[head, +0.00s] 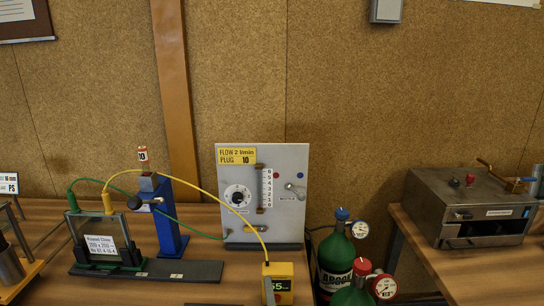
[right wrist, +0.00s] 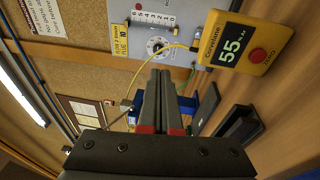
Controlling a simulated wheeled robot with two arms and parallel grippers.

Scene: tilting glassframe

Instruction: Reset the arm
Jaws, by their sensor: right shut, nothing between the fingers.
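My right gripper (right wrist: 160,78) shows in the right wrist view. Its two dark fingers lie together, with red marks near their bases, and nothing is held. I cannot make out either gripper in the head view. The glass frame (head: 101,239) with a white label stands upright on a dark base plate (head: 180,270) at the left of the head view. A blue column (head: 166,218) stands beside it, with a dark knob on its side. In the rotated right wrist view, the blue column (right wrist: 207,103) is partly hidden behind my fingers.
A grey flow panel (head: 226,165) stands mid-table. A yellow meter (head: 281,271) reading 55 is at the front. Green bottles (head: 334,260) with gauges stand near a gap between tables. A metal oven (head: 480,195) sits at right. Green and yellow hoses cross the left side.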

